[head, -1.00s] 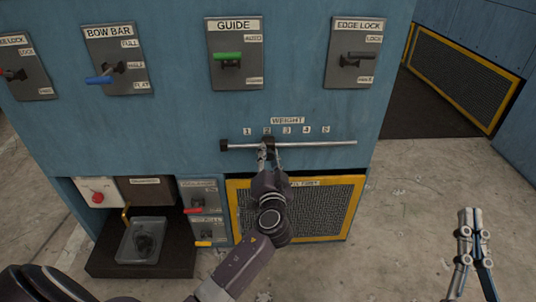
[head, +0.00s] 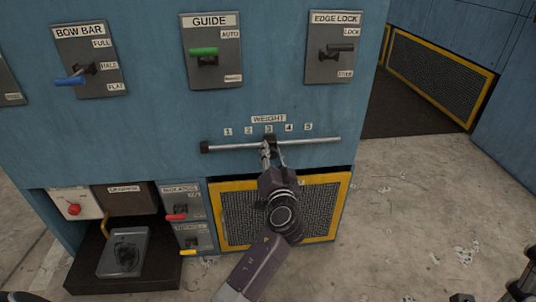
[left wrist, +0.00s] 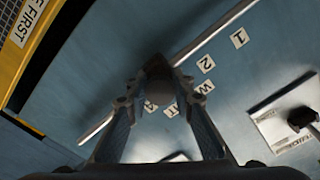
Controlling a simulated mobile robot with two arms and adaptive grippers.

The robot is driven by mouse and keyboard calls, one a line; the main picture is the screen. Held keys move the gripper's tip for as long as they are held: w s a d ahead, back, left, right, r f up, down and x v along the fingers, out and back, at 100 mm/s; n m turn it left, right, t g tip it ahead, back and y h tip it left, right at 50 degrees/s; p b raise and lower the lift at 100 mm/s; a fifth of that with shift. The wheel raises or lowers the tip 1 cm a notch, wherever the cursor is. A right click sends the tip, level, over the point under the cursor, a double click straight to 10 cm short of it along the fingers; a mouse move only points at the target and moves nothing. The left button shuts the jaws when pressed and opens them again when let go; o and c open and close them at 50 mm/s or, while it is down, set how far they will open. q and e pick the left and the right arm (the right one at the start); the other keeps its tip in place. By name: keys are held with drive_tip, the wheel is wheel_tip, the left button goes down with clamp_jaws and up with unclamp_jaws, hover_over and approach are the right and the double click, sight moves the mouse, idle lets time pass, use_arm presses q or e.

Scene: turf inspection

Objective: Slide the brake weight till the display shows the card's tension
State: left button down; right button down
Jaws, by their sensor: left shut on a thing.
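The brake weight is a dark slider (head: 269,140) on a horizontal silver rail (head: 315,142) under the WEIGHT label. It sits below the mark 3 (head: 269,130). My left gripper (head: 271,154) reaches up to it from below and is shut on it. In the left wrist view the dark weight (left wrist: 158,72) sits between the two fingertips (left wrist: 157,92), with the rail passing behind. My right gripper (head: 525,283) shows only in part at the lower right edge, away from the panel. I see neither the display nor the card in these views.
Above the rail are the BOW BAR (head: 90,60), GUIDE (head: 212,52) and EDGE LOCK (head: 334,48) levers. A yellow-framed mesh panel (head: 325,215) lies below the rail. A grey tray (head: 122,252) stands in the recess at lower left. Open concrete floor (head: 420,200) lies to the right.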

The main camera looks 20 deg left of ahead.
use_arm(q)
drive_tip(key=c, duration=1.7)
unclamp_jaws()
drive_tip(key=shift+o, duration=0.2)
drive_tip(key=v, duration=1.2)
